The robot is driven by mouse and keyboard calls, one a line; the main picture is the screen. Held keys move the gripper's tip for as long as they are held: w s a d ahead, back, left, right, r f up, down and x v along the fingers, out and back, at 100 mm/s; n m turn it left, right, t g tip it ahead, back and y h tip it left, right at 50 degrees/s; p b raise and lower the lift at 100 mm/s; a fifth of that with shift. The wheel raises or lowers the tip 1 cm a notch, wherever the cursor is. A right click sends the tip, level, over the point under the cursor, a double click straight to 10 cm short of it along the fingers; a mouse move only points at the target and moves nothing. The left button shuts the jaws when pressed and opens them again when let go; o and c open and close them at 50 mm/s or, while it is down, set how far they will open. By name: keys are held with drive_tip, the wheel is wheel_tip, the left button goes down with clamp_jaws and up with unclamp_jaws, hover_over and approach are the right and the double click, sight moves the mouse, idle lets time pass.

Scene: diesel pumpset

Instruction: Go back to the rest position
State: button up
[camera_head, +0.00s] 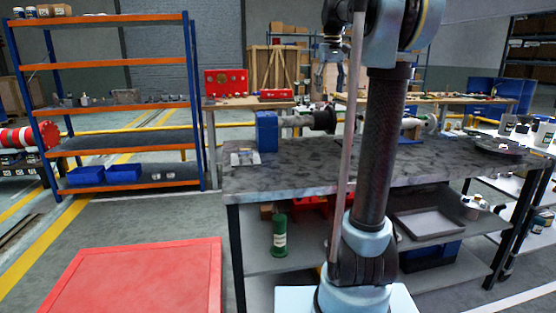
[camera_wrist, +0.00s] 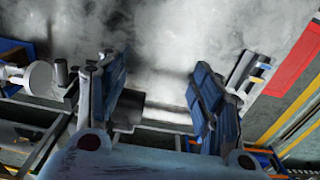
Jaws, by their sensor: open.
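My gripper (camera_wrist: 160,92) shows in the wrist view with its two blue-grey fingers spread apart and nothing between them. Behind the fingers is a mottled grey surface that looks like the workbench top (camera_wrist: 180,40). In the head view my arm stands upright in front of the workbench (camera_head: 300,178) and hides part of it. Its upper links reach the top edge of the picture. The gripper appears small and dark near the top centre, and its fingers are hard to make out there.
A blue block (camera_head: 266,132) with a shaft-like part stands on the bench. A green cylinder (camera_head: 279,236) and a grey tray (camera_head: 430,222) are on its lower shelf. An orange-shelved rack (camera_head: 120,104) stands left. A red panel (camera_head: 135,280) lies at front left. Floor between them is clear.

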drive_tip(key=s+f+m+t, duration=0.1)
drive_tip(key=s+f+m, duration=0.1)
drive_tip(key=s+f, duration=3.3)
wheel_tip(320, 180, down, 3)
drive_tip(key=shift+a+f+t, duration=0.15)
drive_tip(key=shift+f+t, duration=0.05)
drive_tip(key=shift+t, duration=0.2)
drive_tip(key=shift+w+f, duration=0.2)
drive_tip(key=shift+w, duration=0.3)
